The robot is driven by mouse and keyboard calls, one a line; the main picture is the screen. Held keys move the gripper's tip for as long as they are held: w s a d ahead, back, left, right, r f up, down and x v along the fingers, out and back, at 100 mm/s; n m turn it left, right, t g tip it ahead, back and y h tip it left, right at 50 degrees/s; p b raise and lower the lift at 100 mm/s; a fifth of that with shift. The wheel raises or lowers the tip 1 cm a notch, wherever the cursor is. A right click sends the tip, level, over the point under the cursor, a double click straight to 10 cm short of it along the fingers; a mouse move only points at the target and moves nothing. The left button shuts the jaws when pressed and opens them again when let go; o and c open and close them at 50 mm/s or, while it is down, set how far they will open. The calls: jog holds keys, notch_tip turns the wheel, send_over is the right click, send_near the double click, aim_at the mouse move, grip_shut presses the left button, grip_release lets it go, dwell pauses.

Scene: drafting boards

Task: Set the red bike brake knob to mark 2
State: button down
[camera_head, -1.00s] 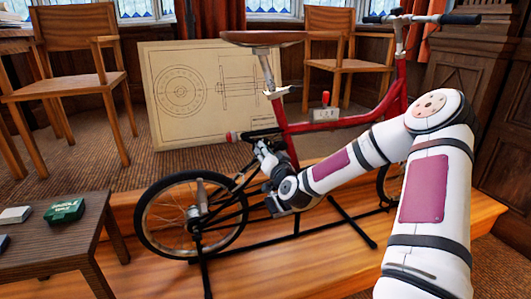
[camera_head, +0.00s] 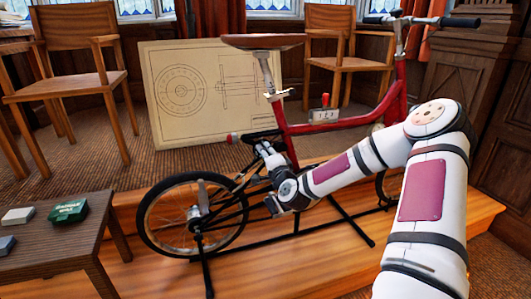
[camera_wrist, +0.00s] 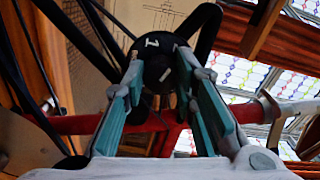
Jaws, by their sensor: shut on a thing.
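The red bike (camera_head: 290,128) stands on a black stand on a wooden platform. In the wrist view a black round knob (camera_wrist: 158,58) lies between the fingertips of my gripper (camera_wrist: 160,82). The knob shows a white 1 near its upper edge and a short white line lower on its face; no mark 2 is readable. My gripper is shut on the knob, one teal-padded finger on each side. In the head view my gripper (camera_head: 264,150) is behind the rear wheel's top, below the saddle, and the knob's face cannot be made out.
A red lever on a white numbered box (camera_head: 324,114) sits by the bike's frame. A drawing board (camera_head: 200,120) stands behind the bike. A dark side table (camera_head: 50,240) with small boxes is at the left.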

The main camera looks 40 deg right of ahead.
jog(key=shift+a+m, duration=0.15)
jog(key=shift+m, duration=0.45)
jog(key=c, duration=1.3)
grip_release()
jog(key=v, duration=1.2)
jog(key=shift+r, duration=0.1)
